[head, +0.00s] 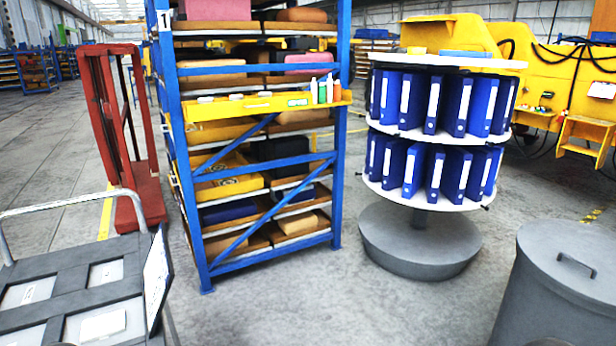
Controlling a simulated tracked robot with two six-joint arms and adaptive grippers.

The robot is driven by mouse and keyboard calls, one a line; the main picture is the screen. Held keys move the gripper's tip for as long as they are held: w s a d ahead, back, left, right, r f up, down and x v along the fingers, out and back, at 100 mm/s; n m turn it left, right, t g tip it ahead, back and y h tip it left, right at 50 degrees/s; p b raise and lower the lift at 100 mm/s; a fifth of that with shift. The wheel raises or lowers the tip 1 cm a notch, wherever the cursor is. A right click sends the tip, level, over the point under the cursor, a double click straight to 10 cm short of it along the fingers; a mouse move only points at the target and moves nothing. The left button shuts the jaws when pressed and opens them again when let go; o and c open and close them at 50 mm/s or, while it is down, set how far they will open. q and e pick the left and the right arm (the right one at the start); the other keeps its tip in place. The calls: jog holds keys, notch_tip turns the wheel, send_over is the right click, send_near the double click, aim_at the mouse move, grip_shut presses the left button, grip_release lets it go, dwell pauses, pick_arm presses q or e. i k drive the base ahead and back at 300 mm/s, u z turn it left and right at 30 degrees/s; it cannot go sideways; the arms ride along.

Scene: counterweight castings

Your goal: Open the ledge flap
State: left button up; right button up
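A yellow ledge (220,110) runs across the front of the blue rack (190,215) at about upper-middle height. Several small bottles (322,91) stand at its right end, and small pale items lie along its top. I cannot tell for certain which part is a ledge flap, or whether it is open or shut. Neither of my grippers can be made out in the head view.
A grey trolley (50,292) with a tilted end panel (157,275) is at the lower left. A red frame (140,190) stands left of the rack. A round stand of blue binders (420,245) and a grey lidded bin (560,290) are at right. Floor before the rack is clear.

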aim_at(199, 113)
jog(key=z, duration=0.2)
jog(key=i, duration=1.8)
jog(key=u, duration=0.85)
jog(key=i, duration=1.6)
jog(key=u, duration=0.2)
